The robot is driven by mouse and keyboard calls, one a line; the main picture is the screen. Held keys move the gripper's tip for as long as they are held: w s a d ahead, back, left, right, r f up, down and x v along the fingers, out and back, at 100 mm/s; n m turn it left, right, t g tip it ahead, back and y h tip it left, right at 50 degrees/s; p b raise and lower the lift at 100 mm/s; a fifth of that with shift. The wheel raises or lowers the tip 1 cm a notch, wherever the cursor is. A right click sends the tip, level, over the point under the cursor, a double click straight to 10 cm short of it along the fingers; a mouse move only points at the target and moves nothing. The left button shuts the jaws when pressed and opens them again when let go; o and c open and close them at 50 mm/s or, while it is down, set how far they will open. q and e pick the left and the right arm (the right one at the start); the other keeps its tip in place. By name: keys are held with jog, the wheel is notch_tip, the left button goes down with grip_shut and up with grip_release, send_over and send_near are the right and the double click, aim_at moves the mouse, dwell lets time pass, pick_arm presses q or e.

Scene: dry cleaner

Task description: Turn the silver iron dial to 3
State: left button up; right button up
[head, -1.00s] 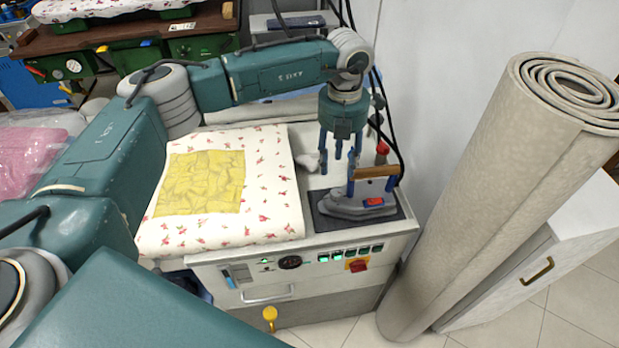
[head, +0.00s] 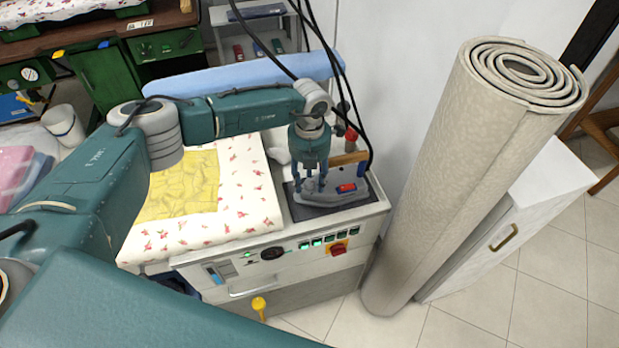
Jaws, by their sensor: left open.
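The silver-grey iron (head: 328,197) has a wooden handle (head: 350,159) and a red part on its side. It rests on a dark pad (head: 309,213) at the right end of the ironing station. My left gripper (head: 311,190) points down at the front part of the iron, fingers apart, with nothing seen between them. I cannot tell whether the fingers touch the iron. I cannot make out the iron's dial or its numbers; the gripper covers part of the iron. My right gripper is not in view.
The station (head: 240,277) has a front panel with a black knob (head: 272,253), green switches and a red switch (head: 338,249). A padded floral board (head: 225,205) with yellow cloth (head: 182,186) lies left of the iron. Black cables hang behind it. A rolled carpet (head: 462,170) stands close on the right.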

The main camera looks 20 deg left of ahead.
aim_at(310, 182)
pick_arm(q)
grip_shut()
jog(key=m+b, duration=0.2)
jog(key=b, duration=0.1)
jog(key=m+b, duration=0.2)
jog(key=shift+f, duration=0.25)
jog(key=shift+r+m, duration=0.2)
jog(key=shift+m, duration=0.2)
jog(key=shift+r, duration=0.1)
grip_release()
notch_tip(310, 182, up, 12)
